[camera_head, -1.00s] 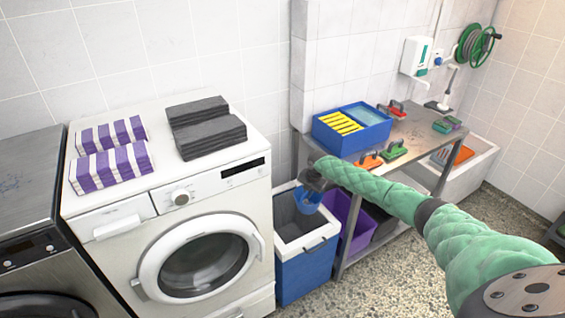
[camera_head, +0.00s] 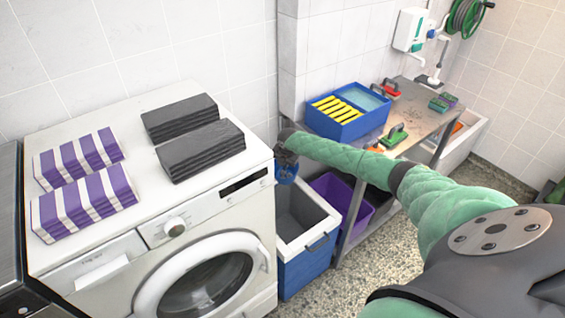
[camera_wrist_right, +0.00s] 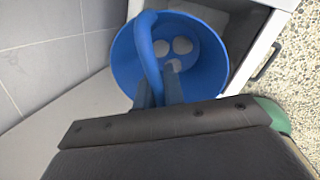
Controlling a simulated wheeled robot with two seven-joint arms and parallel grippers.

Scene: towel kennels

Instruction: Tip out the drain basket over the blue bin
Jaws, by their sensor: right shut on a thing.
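The drain basket (camera_head: 287,174) is a small blue bucket shape with a handle. It hangs from my right gripper (camera_head: 284,150) above the back left of the blue bin, close by the washer's right edge. In the right wrist view the basket (camera_wrist_right: 205,84) looks upright, its handle between the fingers of my right gripper (camera_wrist_right: 158,92). Several pale round spots show inside it; I cannot tell whether they are holes or contents. The blue bin (camera_head: 304,272) has a pale rim and a grey inside, and stands open on the floor. My left gripper is out of view.
The white washer (camera_head: 95,268) stands left of the bin, with purple-striped and dark grey stacks on top. A purple bin (camera_head: 347,210) stands right of the blue bin, under a metal table (camera_head: 425,125) bearing a blue tray (camera_head: 350,127) and brushes.

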